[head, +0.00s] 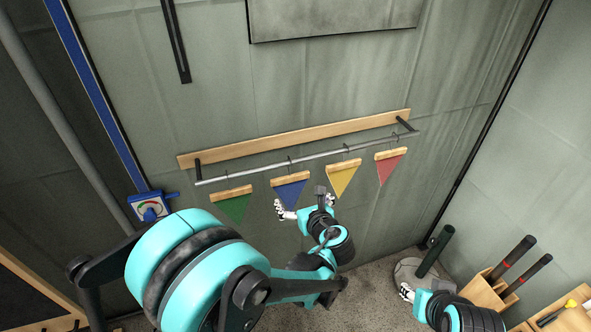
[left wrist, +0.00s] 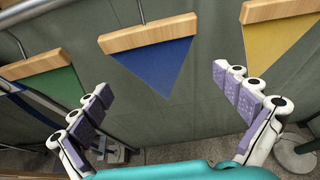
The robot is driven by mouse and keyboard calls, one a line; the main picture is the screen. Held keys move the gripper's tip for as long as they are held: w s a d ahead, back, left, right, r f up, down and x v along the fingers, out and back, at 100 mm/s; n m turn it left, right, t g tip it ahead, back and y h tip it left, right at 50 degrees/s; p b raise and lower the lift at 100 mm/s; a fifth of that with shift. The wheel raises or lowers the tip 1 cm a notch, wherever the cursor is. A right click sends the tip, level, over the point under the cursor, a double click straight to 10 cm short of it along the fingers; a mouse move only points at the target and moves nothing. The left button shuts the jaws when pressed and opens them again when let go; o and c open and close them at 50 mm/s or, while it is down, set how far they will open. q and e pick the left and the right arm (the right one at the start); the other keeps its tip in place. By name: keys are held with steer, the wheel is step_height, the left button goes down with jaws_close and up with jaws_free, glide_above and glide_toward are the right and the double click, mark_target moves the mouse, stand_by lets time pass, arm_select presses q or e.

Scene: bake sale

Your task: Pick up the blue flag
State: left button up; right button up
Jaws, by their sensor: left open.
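The blue flag (head: 290,192) is a triangle with a wooden top bar, hanging by a hook from a metal rail on the wall. In the left wrist view the blue flag (left wrist: 158,68) hangs ahead, between and beyond the fingers. My left gripper (head: 305,207) is at the flag's lower part in the head view. In the left wrist view my left gripper (left wrist: 165,110) is open and empty, its purple-padded fingers spread wide to either side of the flag's tip. My right gripper (head: 405,291) is low at the right, partly hidden by its arm.
A green flag (head: 233,206) hangs left of the blue one; a yellow flag (head: 343,178) and a red flag (head: 388,166) hang to its right. The metal rail (head: 245,174) runs below a wooden board (head: 290,141). A wooden box (head: 484,292) with dark-handled items stands at right.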

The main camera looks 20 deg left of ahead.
mark_target(291, 191)
arm_select(q)
steer(key=shift+w+a+f, duration=0.35)
steer(key=shift+w+a, duration=0.05)
steer(key=shift+a, duration=0.15)
steer(key=b+x, duration=0.2)
steer(key=x, duration=0.3)
steer(key=shift+w+a+f, duration=0.2)
steer(key=shift+a+f, duration=0.05)
steer(key=shift+f, duration=0.1)
steer(key=shift+r, duration=0.1)
steer(key=shift+c, duration=0.3)
arm_select(e)
steer(key=shift+s+f, duration=0.25)
steer(key=shift+f, duration=0.75)
arm_select(q)
steer(key=shift+s, duration=0.1)
steer(key=c, duration=1.1)
